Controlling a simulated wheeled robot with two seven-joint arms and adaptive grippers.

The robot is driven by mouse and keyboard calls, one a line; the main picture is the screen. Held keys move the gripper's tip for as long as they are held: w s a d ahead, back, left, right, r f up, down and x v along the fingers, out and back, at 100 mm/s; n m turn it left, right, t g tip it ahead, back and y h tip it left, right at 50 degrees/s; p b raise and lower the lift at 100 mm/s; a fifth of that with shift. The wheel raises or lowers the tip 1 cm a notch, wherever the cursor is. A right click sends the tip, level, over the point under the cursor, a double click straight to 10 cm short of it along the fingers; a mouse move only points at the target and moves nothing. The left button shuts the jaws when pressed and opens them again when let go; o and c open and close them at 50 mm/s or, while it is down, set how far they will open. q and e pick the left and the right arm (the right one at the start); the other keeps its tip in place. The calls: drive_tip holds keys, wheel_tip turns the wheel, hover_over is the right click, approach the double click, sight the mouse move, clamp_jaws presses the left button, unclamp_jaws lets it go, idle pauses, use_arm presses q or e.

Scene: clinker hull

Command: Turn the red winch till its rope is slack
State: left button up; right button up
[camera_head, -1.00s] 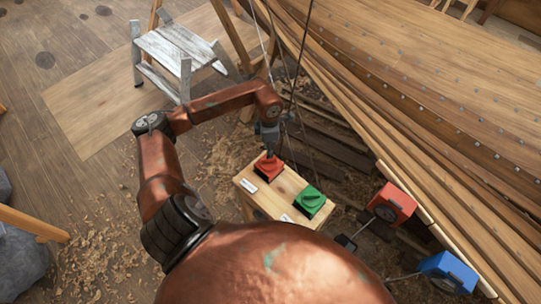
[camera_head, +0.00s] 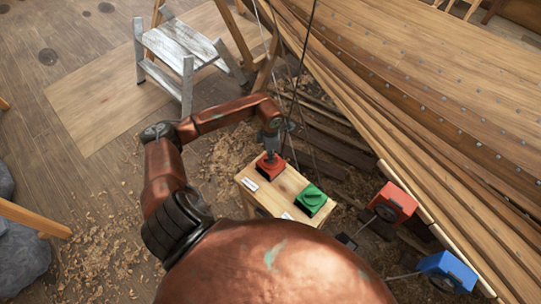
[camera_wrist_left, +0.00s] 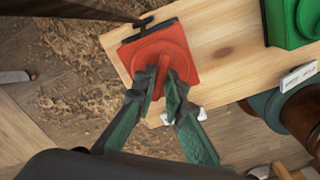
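A red turn knob (camera_head: 270,165) on a square base is on a small wooden bench (camera_head: 262,200); it also shows in the left wrist view (camera_wrist_left: 172,45). My left gripper (camera_head: 271,148) points down at it from above. In the left wrist view, my left gripper's green fingers (camera_wrist_left: 163,85) are close together on both sides of the knob's raised red ridge and appear shut on it. A red winch box (camera_head: 394,203) with a thin shaft stands on the floor right of the bench. Thin ropes (camera_head: 297,75) hang beside the hull; their tension is hard to tell. My right gripper is out of view.
A green knob (camera_head: 311,199) is beside the red one on the bench. A blue winch box (camera_head: 449,270) stands at the lower right. The planked hull (camera_head: 430,100) fills the right side. A grey step stool (camera_head: 182,50) stands behind my left arm. Shavings cover the floor.

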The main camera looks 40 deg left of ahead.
use_arm(q)
clamp_jaws()
drive_tip(key=shift+n, duration=0.3)
drive_tip(key=n+b, duration=0.1)
drive_tip(key=n, duration=0.1)
drive_tip(key=shift+n, duration=0.3)
drive_tip(key=n, duration=0.4)
drive_tip(key=shift+n+b, duration=0.35)
drive_tip(key=shift+n, duration=0.05)
drive_tip(key=shift+r, duration=0.1)
drive_tip(key=o, duration=0.5)
unclamp_jaws()
